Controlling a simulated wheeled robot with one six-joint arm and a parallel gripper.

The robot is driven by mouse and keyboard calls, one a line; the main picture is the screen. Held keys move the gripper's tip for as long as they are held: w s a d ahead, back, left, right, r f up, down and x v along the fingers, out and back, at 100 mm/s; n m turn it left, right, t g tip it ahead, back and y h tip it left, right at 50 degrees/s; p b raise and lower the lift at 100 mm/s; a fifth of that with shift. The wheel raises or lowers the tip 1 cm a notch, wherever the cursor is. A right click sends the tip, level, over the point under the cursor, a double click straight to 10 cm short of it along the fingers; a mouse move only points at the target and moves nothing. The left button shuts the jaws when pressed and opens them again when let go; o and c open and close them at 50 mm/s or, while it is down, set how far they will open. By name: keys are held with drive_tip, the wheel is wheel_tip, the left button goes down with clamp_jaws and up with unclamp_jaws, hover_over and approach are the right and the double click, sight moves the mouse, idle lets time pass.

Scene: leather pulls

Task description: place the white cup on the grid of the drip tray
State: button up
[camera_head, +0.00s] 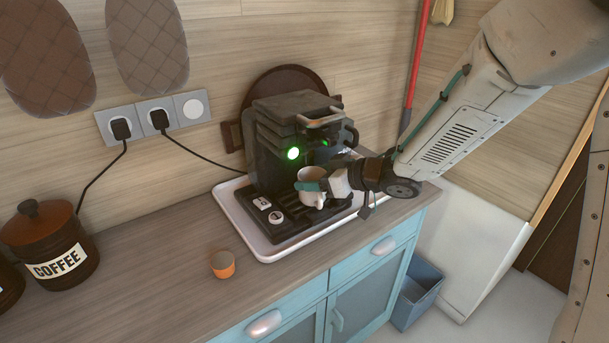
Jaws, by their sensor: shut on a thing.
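The white cup (312,174) is at the front of the dark coffee machine (290,120), above or on the drip tray (299,222). My gripper (318,186) is shut on the cup, reaching in from the right, with a teal-tipped finger across the cup's front. The cup looks about upright. The gripper and cup hide part of the grid, so I cannot tell whether the cup's base touches it.
The machine stands on a white tray (250,240) on the wooden counter. A coffee jar (50,245) is at far left. Cords run to wall sockets (153,117). The front left counter is mostly clear.

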sight(304, 175)
drive_tip(key=shift+w+a, duration=0.4)
drive_tip(key=shift+a, duration=0.2)
drive_tip(key=shift+w+a, duration=0.4)
drive_tip(key=shift+a, duration=0.2)
drive_tip(key=shift+w+a+f, duration=0.1)
drive_tip(key=shift+f, duration=0.2)
drive_tip(key=shift+f, duration=0.15)
drive_tip(key=o, duration=1.1)
drive_tip(key=shift+d+r, duration=0.3)
drive_tip(key=v, duration=1.1)
drive_tip(key=shift+s+d, duration=0.1)
drive_tip(key=shift+s, duration=0.25)
